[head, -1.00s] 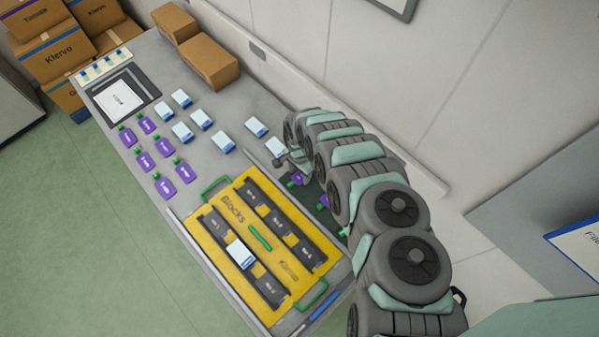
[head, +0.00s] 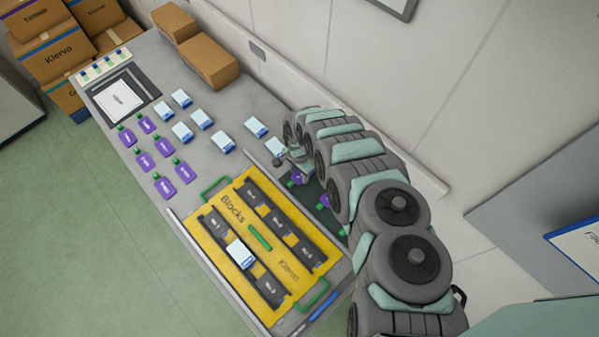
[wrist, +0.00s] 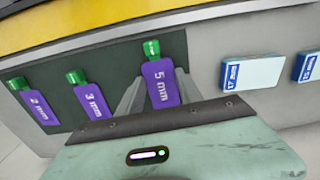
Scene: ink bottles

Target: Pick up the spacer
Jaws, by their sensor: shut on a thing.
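A purple spacer marked 5 mm, with a green cap, is between my gripper's fingers in the wrist view (wrist: 160,82). My gripper (wrist: 158,92) is shut on it, one grey finger on each side. In the head view my gripper (head: 291,163) is at the right edge of the table, mostly hidden by my arm. Purple spacers marked 3 mm (wrist: 90,98) and 2 mm (wrist: 40,105) lie on the same dark mat (wrist: 118,68), to the left in the wrist view. I cannot tell whether the held spacer is clear of the mat.
White-and-blue blocks marked 17 mm (wrist: 252,73) and 15 mm (wrist: 309,66) lie right of the mat. A yellow tray (head: 230,228) with dark slots holds one white block (head: 240,253). Several purple pieces (head: 163,186) lie at left. Cardboard boxes (head: 210,63) stand at the back.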

